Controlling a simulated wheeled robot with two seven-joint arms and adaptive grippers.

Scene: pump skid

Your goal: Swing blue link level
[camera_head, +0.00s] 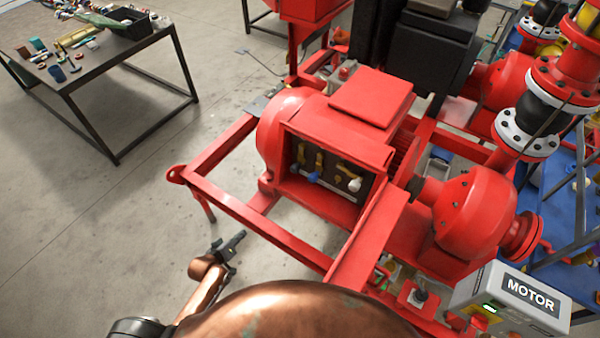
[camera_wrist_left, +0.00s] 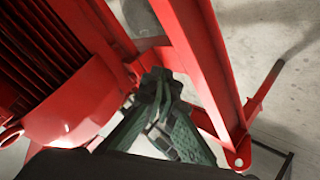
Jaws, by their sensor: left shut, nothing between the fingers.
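The blue link (camera_head: 313,177) shows as a small blue end in the open terminal box (camera_head: 330,172) on the side of the red motor. A brass-coloured strip stands above the blue end; its exact angle is too small to tell. My left gripper (camera_head: 236,240) is shut and empty, low and to the left of the box, outside the red skid frame and apart from the link. In the left wrist view the gripper (camera_wrist_left: 160,115) shows dark closed fingers in front of red frame beams. The link cannot be made out there. My right gripper is not in view.
Brass strips and a white-ended link (camera_head: 355,184) sit beside the blue one. A red skid beam (camera_head: 255,222) runs between my left gripper and the motor. A grey MOTOR box (camera_head: 512,300) stands at lower right. A workbench (camera_head: 90,65) with tools is at upper left. The left floor is clear.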

